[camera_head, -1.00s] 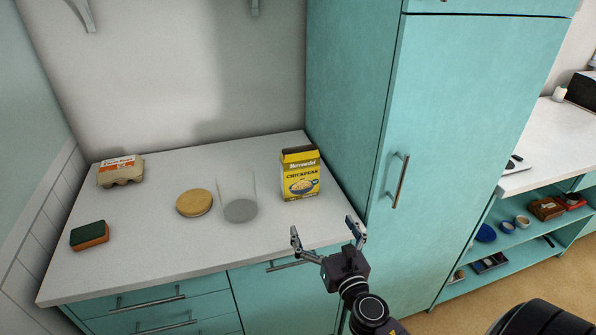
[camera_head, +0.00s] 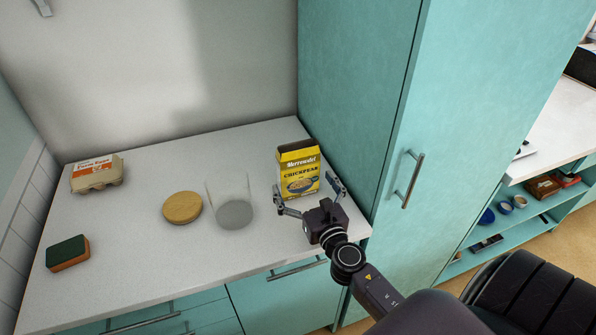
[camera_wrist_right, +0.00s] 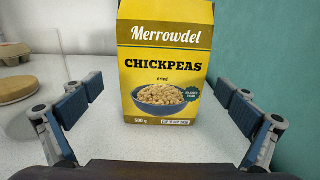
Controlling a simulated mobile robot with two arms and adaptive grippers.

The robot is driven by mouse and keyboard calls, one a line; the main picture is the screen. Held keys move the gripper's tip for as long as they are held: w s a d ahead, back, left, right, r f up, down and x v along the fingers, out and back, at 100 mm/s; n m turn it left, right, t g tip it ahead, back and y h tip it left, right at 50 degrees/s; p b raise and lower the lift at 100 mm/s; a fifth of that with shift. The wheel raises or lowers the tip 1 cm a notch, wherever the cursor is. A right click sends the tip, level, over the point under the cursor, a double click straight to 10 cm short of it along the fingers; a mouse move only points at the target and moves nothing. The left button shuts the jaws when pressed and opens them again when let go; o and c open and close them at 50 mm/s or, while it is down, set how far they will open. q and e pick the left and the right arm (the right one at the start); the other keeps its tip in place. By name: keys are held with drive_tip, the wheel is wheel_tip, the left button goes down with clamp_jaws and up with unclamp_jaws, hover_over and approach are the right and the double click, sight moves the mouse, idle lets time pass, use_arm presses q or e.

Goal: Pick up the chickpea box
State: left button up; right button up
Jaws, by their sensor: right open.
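The chickpea box (camera_head: 299,170) is yellow with a dark top band and a picture of a bowl. It stands upright on the counter near the tall cabinet. My right gripper (camera_head: 307,192) is open just in front of the box. In the right wrist view the box (camera_wrist_right: 164,65) stands upright and centred between the open fingers (camera_wrist_right: 164,108). A gap shows on each side between box and fingers, and nothing is held. My left gripper is not in view.
A glass container (camera_head: 230,203) and a round wooden lid (camera_head: 182,207) are left of the box. An egg carton (camera_head: 97,173) and a sponge (camera_head: 67,253) lie farther left. The tall teal cabinet (camera_head: 350,90) rises close on the right.

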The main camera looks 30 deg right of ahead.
sight(301, 178)
drive_tip(key=x, duration=0.3)
drive_tip(key=shift+w+d+f, duration=0.1)
drive_tip(key=shift+d+f, duration=0.05)
drive_tip(key=shift+d, duration=0.05)
drive_tip(key=shift+w+d, duration=0.1)
drive_tip(key=shift+w, duration=0.45)
drive_tip(key=c, duration=1.4)
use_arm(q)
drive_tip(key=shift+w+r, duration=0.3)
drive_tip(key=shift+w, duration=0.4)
use_arm(e)
drive_tip(key=shift+o, duration=0.2)
